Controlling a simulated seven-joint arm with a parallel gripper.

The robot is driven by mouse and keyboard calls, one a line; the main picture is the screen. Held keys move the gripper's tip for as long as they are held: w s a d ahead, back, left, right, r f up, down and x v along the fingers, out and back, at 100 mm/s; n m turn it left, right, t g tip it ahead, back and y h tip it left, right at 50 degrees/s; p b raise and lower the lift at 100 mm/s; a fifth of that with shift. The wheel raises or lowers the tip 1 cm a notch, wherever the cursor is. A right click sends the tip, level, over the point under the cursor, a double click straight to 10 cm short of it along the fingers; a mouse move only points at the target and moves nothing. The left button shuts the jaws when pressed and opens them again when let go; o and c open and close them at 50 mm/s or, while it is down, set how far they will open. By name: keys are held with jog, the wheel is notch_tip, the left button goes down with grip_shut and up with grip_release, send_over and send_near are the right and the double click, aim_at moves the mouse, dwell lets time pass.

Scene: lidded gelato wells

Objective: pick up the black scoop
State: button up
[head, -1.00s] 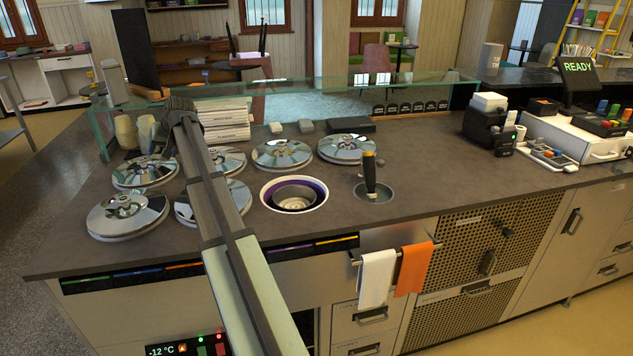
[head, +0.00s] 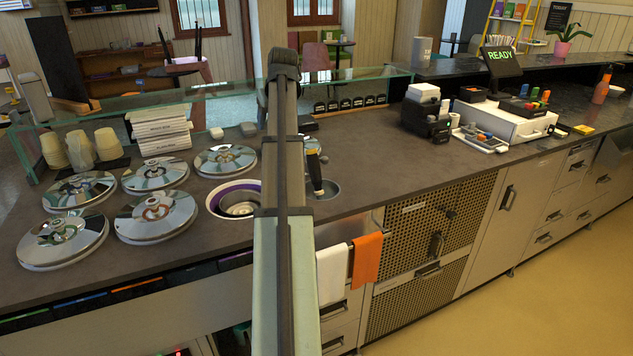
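The black scoop (head: 315,172) stands nearly upright, its dark handle up with a small yellowish part. Its lower end is down in a round metal well (head: 328,188) in the counter top, so its bowl is hidden. My arm crosses the middle of the head view just left of the scoop and partly covers the rim of that well. My gripper is not visible; the arm's far visible end is a dark joint above the back of the counter.
An open well with a purple ring (head: 235,198) lies left of the scoop. Several shiny round lids (head: 157,214) cover the counter's left part. A glass screen (head: 380,82) runs along the back. Bare counter (head: 365,150) lies right of the scoop.

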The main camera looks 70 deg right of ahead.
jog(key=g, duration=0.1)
send_near(313, 153)
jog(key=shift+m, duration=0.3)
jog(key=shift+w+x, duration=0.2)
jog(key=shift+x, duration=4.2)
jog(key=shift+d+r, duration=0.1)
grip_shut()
